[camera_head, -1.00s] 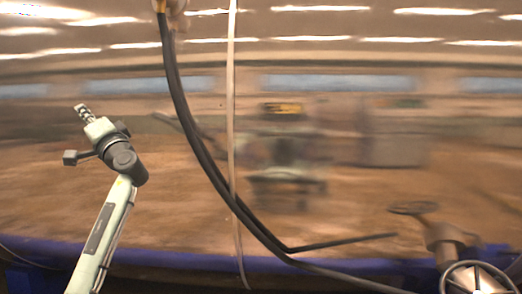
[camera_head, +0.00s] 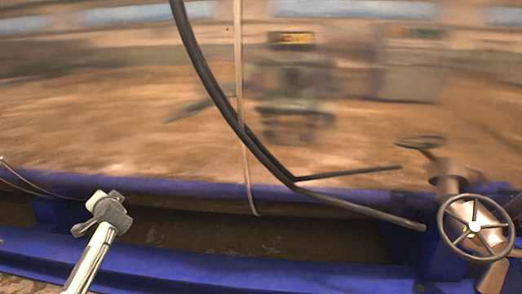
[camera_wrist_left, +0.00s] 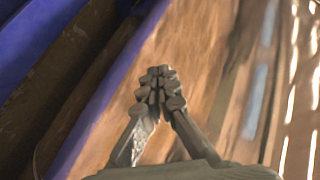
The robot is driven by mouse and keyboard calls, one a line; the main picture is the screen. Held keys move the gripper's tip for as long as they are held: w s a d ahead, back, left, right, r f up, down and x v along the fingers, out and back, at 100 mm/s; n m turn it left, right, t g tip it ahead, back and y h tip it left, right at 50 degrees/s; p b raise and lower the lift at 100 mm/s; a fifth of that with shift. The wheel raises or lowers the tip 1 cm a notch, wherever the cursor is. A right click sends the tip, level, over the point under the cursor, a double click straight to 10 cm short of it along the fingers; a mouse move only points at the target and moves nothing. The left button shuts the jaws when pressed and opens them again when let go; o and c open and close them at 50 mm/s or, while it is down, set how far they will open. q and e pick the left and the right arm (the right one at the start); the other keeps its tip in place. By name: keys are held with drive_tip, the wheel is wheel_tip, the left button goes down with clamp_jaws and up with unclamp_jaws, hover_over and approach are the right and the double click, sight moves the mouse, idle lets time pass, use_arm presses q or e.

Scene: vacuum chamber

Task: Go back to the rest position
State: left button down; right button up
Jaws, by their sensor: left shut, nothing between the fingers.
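My left arm comes in from the lower left in the head view, and its gripper (camera_head: 97,200) points away from me, small and foreshortened, in front of the blue frame. In the left wrist view the left gripper (camera_wrist_left: 158,84) shows clearly: its grey fingers meet at the tips with nothing between them. It touches nothing that I can see. My right arm and gripper are in neither view.
A curved metal chamber wall (camera_head: 110,120) with blurred reflections stands ahead. Blue beams (camera_head: 300,275) run below it. Black cables (camera_head: 215,95) and a pale cord (camera_head: 239,70) hang in the middle. A handwheel valve (camera_head: 474,227) stands at the right.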

use_arm(q)
drive_tip(key=w+d+f+n+h, duration=0.2)
drive_tip(key=d+f+h, duration=0.45)
drive_tip(key=d, duration=0.25)
drive_tip(key=s+d+f+m+g, duration=0.1)
drive_tip(key=s+d+f+g, duration=0.1)
drive_tip(key=s+f, duration=0.55)
drive_tip(key=s+d+f+g, duration=0.15)
drive_tip(key=s+f, duration=0.25)
drive_tip(key=f, duration=0.7)
drive_tip(key=s+d+f+g, duration=0.1)
drive_tip(key=s+d+f, duration=0.2)
drive_tip(key=s+f, duration=0.4)
drive_tip(key=s+d+f+g+h, duration=0.1)
drive_tip(key=s+f, duration=0.6)
drive_tip(key=s, duration=1)
drive_tip(key=s+d+f+g+h, duration=0.1)
drive_tip(key=s+d+f+g, duration=0.2)
drive_tip(key=s, duration=1)
wheel_tip(320, 180, down, 4)
drive_tip(key=shift+d+f, duration=0.25)
drive_tip(key=shift+d, duration=0.8)
drive_tip(key=shift+h, duration=0.25)
